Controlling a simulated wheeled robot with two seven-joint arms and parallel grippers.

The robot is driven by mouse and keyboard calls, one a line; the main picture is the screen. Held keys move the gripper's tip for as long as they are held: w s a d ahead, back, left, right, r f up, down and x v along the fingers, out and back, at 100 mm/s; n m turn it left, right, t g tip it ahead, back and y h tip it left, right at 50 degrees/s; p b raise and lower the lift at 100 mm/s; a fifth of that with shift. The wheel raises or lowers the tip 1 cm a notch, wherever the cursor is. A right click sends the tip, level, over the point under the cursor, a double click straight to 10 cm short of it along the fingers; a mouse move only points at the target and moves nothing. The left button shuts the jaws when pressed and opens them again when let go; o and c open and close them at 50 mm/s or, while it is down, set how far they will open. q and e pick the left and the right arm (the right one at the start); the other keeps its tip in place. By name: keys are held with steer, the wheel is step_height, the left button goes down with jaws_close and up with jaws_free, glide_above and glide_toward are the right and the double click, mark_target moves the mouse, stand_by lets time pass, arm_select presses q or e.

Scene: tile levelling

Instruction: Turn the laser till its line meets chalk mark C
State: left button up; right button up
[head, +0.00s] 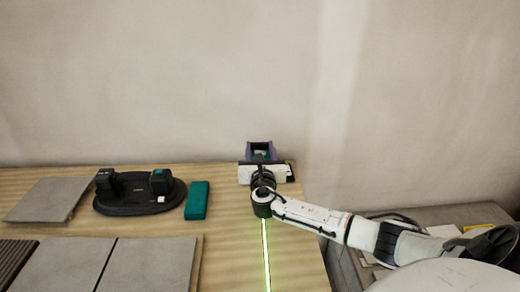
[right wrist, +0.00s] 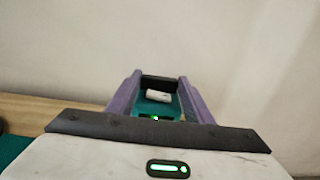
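The laser is a small teal and black device with a pale piece on top and a green light, seen in the right wrist view (right wrist: 157,106). In the head view it sits at the back right of the table, mostly hidden by my right gripper (head: 262,148). The purple fingers of my right gripper lie on both sides of the laser, and it fills the space between them. A bright green line (head: 266,255) runs along the tabletop towards the front edge of the picture. Chalk mark C cannot be made out. My left gripper is out of view.
Grey tiles (head: 150,265) lie at the front left, with another tile (head: 48,200) behind. A black oval tool (head: 138,193) and a teal block (head: 197,200) stand left of my right gripper. A wall closes the back. A lower grey surface (head: 440,214) lies right.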

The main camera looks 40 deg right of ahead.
steer(key=c, duration=0.4)
steer(key=shift+n+t+y+p, duration=0.3)
steer(key=shift+n+t+y, duration=0.2)
steer(key=shift+y, duration=0.1)
steer(key=o, duration=1.1)
steer(key=v, duration=1)
steer(key=shift+s, duration=0.2)
